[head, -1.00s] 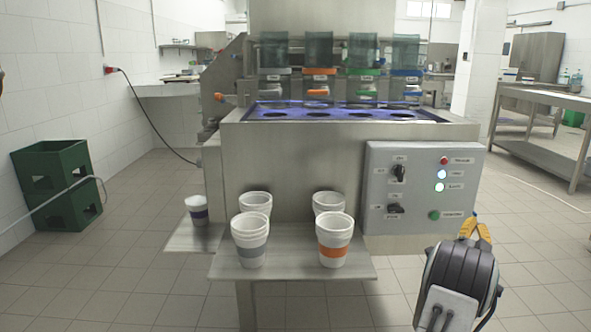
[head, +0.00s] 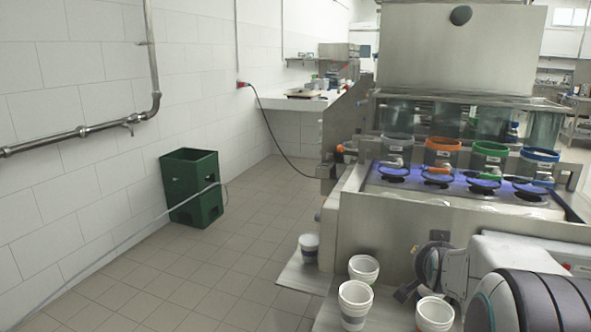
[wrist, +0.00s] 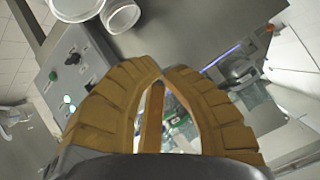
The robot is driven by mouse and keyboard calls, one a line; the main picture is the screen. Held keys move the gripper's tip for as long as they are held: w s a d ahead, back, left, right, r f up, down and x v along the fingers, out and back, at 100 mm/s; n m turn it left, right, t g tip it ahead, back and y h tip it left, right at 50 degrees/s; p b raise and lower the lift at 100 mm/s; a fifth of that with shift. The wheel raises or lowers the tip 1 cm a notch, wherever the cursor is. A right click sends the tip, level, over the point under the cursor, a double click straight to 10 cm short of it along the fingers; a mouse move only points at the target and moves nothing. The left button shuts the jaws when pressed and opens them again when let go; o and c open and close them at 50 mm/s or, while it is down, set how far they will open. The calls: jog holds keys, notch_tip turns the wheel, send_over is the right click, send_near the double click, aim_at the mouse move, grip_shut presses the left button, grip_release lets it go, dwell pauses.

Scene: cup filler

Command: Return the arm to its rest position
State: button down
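My gripper (wrist: 164,74) shows in the wrist view as two ribbed yellow fingers. Their tips are together and the slot between them holds nothing, so it is shut and empty. In the head view my grey and black arm (head: 500,285) is at the lower right, in front of the cup filler (head: 385,225). The yellow fingers do not show there. In the wrist view the control panel (wrist: 72,78) is to the left of the fingers and white cups (wrist: 122,15) are at the top left, apart from the fingers.
Stacks of white cups (head: 355,300) stand on the filler's front shelf, close to my arm. Another cup (head: 308,246) is on the side shelf. A green crate (head: 193,187) stands by the wall at left, with clear tiled floor (head: 190,280) in front.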

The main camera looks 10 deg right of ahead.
jog(key=s+a+r+n+g+y+p, duration=0.1)
jog(key=s+a+r+n+y+p, duration=0.25)
jog(key=a, duration=0.55)
jog(key=s+a+r+n+g+y+p, duration=0.1)
jog(key=s+a+r+n+g+p, duration=0.2)
jog(key=s+a+p, duration=0.4)
jog(key=s+a+r+n+g+y+p, duration=0.1)
jog(key=s+a+r+n+p, duration=0.1)
jog(key=s+a, duration=0.2)
jog(key=s+a+r+n+g+p, duration=0.1)
jog(key=s+a+r+n+p, duration=0.1)
jog(key=s+a, duration=0.3)
jog(key=s+n+p, duration=0.1)
jog(key=s, duration=0.2)
jog(key=shift+s+a+r+y, duration=0.25)
jog(key=shift+s+y, duration=0.1)
jog(key=shift+d+n, duration=0.1)
jog(key=shift+n, duration=0.15)
dwell(0.8)
